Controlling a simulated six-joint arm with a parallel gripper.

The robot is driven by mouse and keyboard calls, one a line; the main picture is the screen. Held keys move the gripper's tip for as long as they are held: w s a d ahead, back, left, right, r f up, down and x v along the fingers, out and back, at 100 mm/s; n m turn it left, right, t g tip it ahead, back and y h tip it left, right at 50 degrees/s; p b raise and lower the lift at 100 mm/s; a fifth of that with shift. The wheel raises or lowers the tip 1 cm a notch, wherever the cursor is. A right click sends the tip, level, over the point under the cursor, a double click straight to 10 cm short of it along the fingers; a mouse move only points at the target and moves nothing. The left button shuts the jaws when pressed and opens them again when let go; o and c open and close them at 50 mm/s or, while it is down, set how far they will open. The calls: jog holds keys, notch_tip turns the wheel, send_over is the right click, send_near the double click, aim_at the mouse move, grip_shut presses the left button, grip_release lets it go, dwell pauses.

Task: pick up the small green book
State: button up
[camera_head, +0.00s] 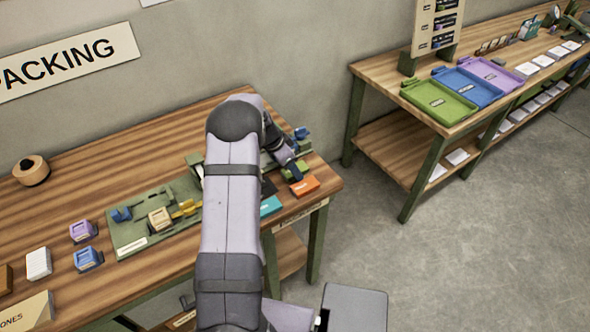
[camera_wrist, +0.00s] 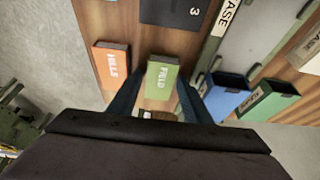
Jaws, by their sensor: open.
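The small green book (camera_wrist: 163,74), lettered "FIELD", lies on the wooden table in the wrist view, between the two dark blue fingers of my gripper (camera_wrist: 157,94). The fingers are apart, one on each side of its near end; I cannot tell whether they touch it. In the head view a part of the green book (camera_head: 301,166) shows beside my gripper (camera_head: 292,170), which hides the rest of it.
An orange book (camera_wrist: 112,64), lettered "MILLS", lies close to the left of the green book in the wrist view. A dark panel (camera_wrist: 170,12) marked 3 lies beyond. A blue box (camera_wrist: 226,96) and a green box (camera_wrist: 270,100) stand to the right.

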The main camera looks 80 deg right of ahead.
jog(key=c, duration=0.9)
jog(key=shift+o, duration=0.2)
jog(key=shift+r, duration=0.15)
